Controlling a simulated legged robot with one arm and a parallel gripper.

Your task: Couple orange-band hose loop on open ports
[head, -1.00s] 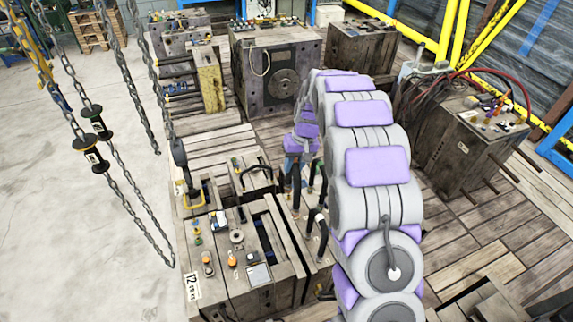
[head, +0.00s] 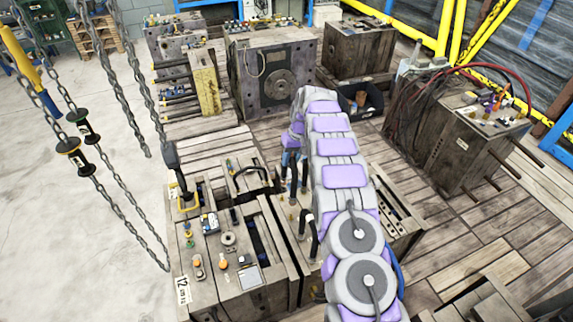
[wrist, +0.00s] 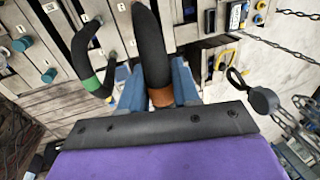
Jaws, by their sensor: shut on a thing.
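In the wrist view, my gripper (wrist: 158,93) has blue fingers shut on the orange-band hose (wrist: 150,48), a thick black hose. Its orange band (wrist: 161,98) sits between the fingers. Small metal ports (wrist: 112,56) show on the mould face between the hoses. In the head view, my gripper (head: 291,160) is small and partly hidden by my arm, above the mould blocks; I cannot make out the held hose there.
A mould marked 12 (head: 232,285) stands at front left, with small fittings on top. Chains (head: 120,85) hang at left, and a hook (wrist: 262,100) shows in the wrist view. Teal-capped fittings (wrist: 22,44) lie left. A black bin (head: 362,103) stands behind my arm.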

